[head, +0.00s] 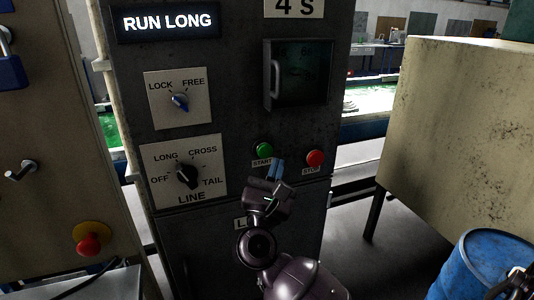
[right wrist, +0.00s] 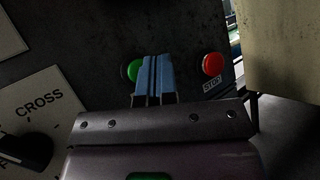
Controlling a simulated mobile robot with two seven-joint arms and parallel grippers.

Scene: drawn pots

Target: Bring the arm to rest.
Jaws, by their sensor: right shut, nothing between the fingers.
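My right gripper (head: 276,169) is in front of the dark control cabinet (head: 225,110), just below and right of the green START button (head: 264,149) in the head view. Its blue fingers are shut with nothing between them. In the right wrist view the closed fingers (right wrist: 155,75) partly cover the green button (right wrist: 134,70). I cannot tell whether they touch it. The red STOP button (head: 315,158) is to the right of the fingers, apart from them. It also shows in the right wrist view (right wrist: 212,64). My left gripper is not in view.
The cabinet carries a lit RUN LONG display (head: 167,22), a LOCK/FREE knob (head: 180,101) and a LINE selector (head: 187,175). A handled window (head: 300,75) is above the buttons. A beige box (head: 455,130) and a blue barrel (head: 480,265) stand at right.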

